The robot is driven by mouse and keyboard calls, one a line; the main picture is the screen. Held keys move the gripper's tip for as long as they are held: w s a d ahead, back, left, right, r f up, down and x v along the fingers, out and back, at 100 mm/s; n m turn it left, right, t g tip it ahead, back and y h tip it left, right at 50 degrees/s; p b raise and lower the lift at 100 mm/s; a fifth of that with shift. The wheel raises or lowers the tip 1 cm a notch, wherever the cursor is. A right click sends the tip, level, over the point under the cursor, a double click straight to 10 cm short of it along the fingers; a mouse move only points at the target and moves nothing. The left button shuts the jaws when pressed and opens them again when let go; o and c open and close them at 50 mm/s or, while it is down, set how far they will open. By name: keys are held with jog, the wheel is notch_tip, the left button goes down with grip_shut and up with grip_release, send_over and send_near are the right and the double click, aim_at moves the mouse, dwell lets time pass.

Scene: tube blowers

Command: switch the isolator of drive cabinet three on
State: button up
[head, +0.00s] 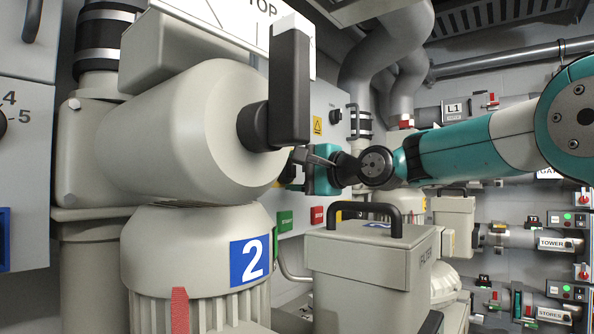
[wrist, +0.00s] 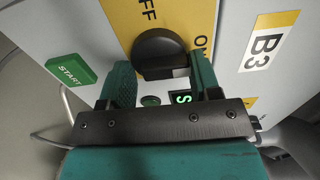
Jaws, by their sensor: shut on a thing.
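The isolator's black rotary handle (wrist: 158,48) sits on a yellow plate (wrist: 120,18) marked OFF and ON, beside a B3 label (wrist: 269,42). OFF reads above the handle, ON to its right in the wrist view. I cannot tell clearly which mark the handle points to. My gripper (wrist: 162,76) has its two green fingers on either side of the handle, shut on it. In the head view my gripper (head: 308,168) reaches the cabinet front behind the blower marked 2; the handle is hidden there.
A green START button (wrist: 68,71) is left of my gripper, and a small lit green sign (wrist: 182,97) lies below the handle. The large blower 2 (head: 195,130) with its black lever (head: 290,85) and the filter box (head: 368,260) stand close to my arm.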

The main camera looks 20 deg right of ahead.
jog(key=shift+r, duration=0.15)
jog(key=o, duration=0.9)
jog(key=shift+b+v, duration=3.6)
jog(key=shift+v, duration=5.1)
jog(key=shift+d, duration=0.1)
